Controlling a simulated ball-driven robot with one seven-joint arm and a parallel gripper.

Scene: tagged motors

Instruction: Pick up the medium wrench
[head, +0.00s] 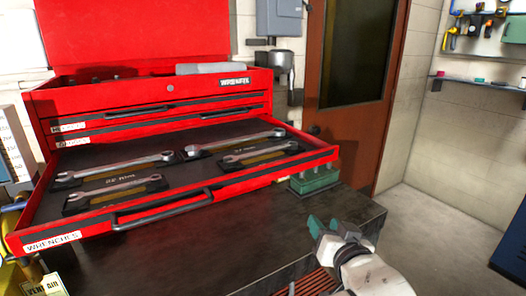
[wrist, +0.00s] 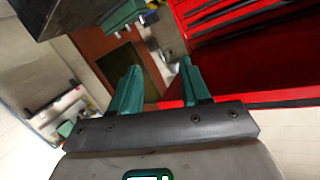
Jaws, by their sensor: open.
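Several silver wrenches lie in black holders in the open red drawer (head: 190,188) in the head view. One long wrench (head: 122,167) lies back left and a shorter one (head: 115,190) front left. Another long wrench (head: 235,141) lies back right, with a shorter one (head: 262,152) in front of it. A "22 mm" marking shows between the left pair. I cannot tell which is the medium one. My gripper (head: 332,229) is open and empty, right of and outside the drawer. Its green fingers also show apart in the wrist view (wrist: 158,76), with no wrench between them.
A green box (head: 315,178) sits on the dark cabinet top (head: 225,240) beside the drawer's right corner. The drawer's raised front edge and handle (head: 160,213) face me. A brown door (head: 352,90) stands behind. Floor (head: 430,225) at right is clear.

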